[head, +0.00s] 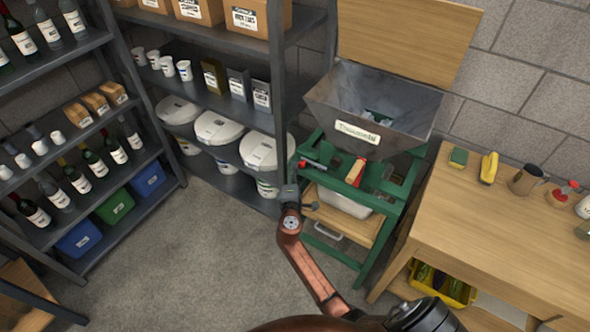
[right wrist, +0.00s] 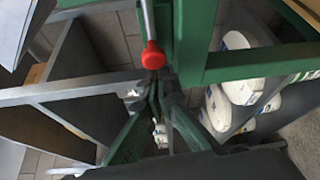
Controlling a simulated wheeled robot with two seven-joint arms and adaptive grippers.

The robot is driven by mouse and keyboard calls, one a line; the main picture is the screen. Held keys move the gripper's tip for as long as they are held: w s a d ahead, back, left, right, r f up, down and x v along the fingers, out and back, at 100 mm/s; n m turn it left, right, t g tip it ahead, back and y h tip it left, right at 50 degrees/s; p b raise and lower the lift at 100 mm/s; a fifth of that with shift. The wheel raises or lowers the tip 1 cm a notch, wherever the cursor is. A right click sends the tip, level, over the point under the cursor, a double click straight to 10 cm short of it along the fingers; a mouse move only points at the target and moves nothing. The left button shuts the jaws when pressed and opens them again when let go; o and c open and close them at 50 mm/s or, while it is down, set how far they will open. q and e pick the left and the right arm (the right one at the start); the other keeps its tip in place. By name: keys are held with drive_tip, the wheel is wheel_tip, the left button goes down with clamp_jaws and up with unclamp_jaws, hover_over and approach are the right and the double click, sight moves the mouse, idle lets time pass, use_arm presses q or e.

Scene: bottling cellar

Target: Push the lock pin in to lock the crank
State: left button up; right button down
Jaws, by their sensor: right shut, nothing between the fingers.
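The lock pin's red knob (head: 302,164) shows at the left side of the green crusher frame (head: 315,239), below the grey hopper (head: 375,105). In the right wrist view the red knob (right wrist: 152,56) sits on a thin metal rod, right at the tips of my gripper. My right gripper (head: 289,190) is beside the frame's left edge, just below the knob. Its dark fingers (right wrist: 157,84) are closed with nothing between them. I cannot tell whether they touch the knob. I cannot clearly make out the crank. My left gripper is not in view.
Dark shelves (head: 225,105) with white-lidded tubs (head: 219,130) stand close left of the crusher. The floor (head: 190,250) in front of the shelves is clear.

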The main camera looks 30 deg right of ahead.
drive_tip(key=shift+w+a+f+b, duration=0.25)
drive_tip(key=shift+w+a+b, duration=0.15)
drive_tip(key=shift+w, duration=0.15)
drive_tip(key=shift+w+a+f+b, duration=0.25)
drive_tip(key=shift+w+a, duration=0.1)
drive_tip(key=shift+w, duration=0.2)
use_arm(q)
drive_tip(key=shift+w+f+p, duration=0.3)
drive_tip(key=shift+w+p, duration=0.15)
use_arm(e)
drive_tip(key=a+v, duration=0.1)
drive_tip(key=v, duration=0.8)
drive_tip(key=shift+a+r, duration=0.2)
